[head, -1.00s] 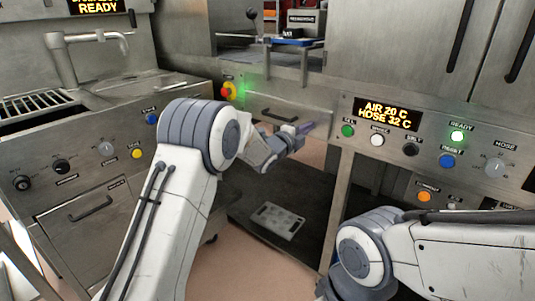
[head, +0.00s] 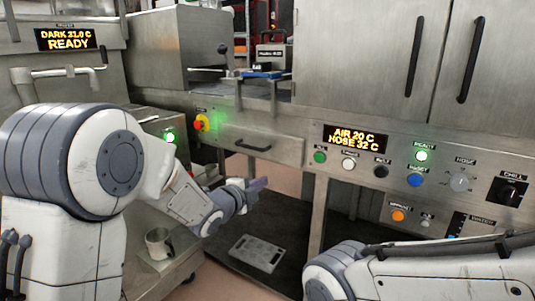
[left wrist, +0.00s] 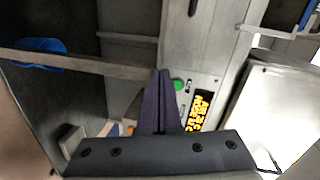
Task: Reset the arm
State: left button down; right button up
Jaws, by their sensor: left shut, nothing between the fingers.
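My left gripper (head: 258,184) is shut and empty in the head view, held in front of the steel bench below its drawer. In the left wrist view its dark fingers (left wrist: 163,100) are pressed together with nothing between them. My left arm (head: 75,165) comes in large from the left, bent at the elbow. My right arm (head: 430,270) crosses the lower right corner. The right gripper is out of the picture.
A control panel (head: 390,165) with buttons and an amber display (head: 355,139) lies right of the left gripper. A red emergency button (head: 201,123) is near a drawer (head: 250,145). A metal mug (head: 159,243) stands lower left.

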pick_arm(q)
jog(key=s+f+n+g+y, duration=0.25)
jog(key=s+n+g, duration=0.25)
jog(key=s, duration=0.8)
jog(key=s+f+n+g+y, duration=0.2)
jog(key=s+f+n+g, duration=0.2)
jog(key=s, duration=0.9)
jog(key=s+f+n+g+y, duration=0.2)
jog(key=s+f+n+g, duration=0.25)
jog(key=s, duration=0.85)
notch_tip(320, 180, up, 28)
jog(key=s+p, duration=0.1)
jog(key=p, duration=2.6)
jog(key=shift+s+a+n+g, duration=0.15)
jog(key=shift+a+n+g, duration=0.2)
jog(key=shift+a, duration=0.1)
